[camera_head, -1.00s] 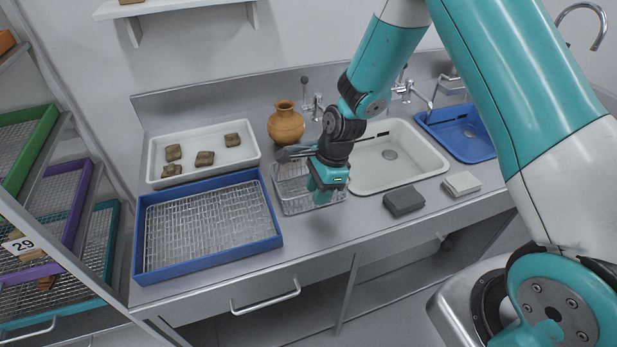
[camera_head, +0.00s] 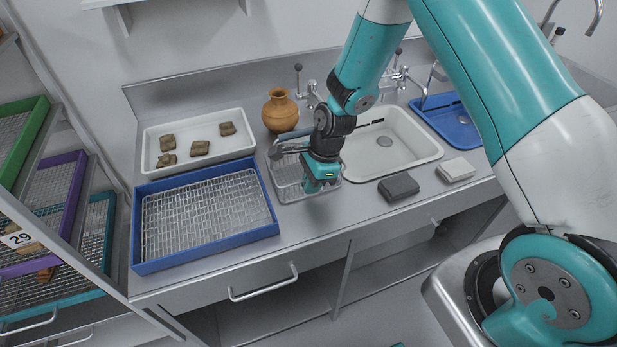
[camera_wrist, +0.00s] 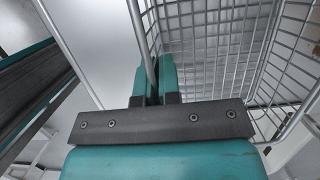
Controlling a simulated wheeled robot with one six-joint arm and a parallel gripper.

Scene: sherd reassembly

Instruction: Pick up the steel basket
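The steel basket (camera_head: 288,180), a wire mesh box, sits on the counter between the blue-rimmed tray and the sink. My gripper (camera_head: 316,187) is at its right side, pointing down, and covers part of that wall. In the wrist view the basket's mesh (camera_wrist: 215,45) fills the upper right. My two teal fingers (camera_wrist: 155,80) are close together there, with the basket's rim wire running between them. The gripper looks shut on this rim. The basket appears level and on the counter; I cannot see any gap under it.
A blue-rimmed mesh tray (camera_head: 208,262) lies close left of the basket. A white tray (camera_head: 200,115) with several sherds and a clay jar (camera_head: 280,110) stand behind. The sink (camera_head: 425,153) is to the right, with a dark grey block (camera_head: 398,187) and a white block (camera_head: 455,170) in front.

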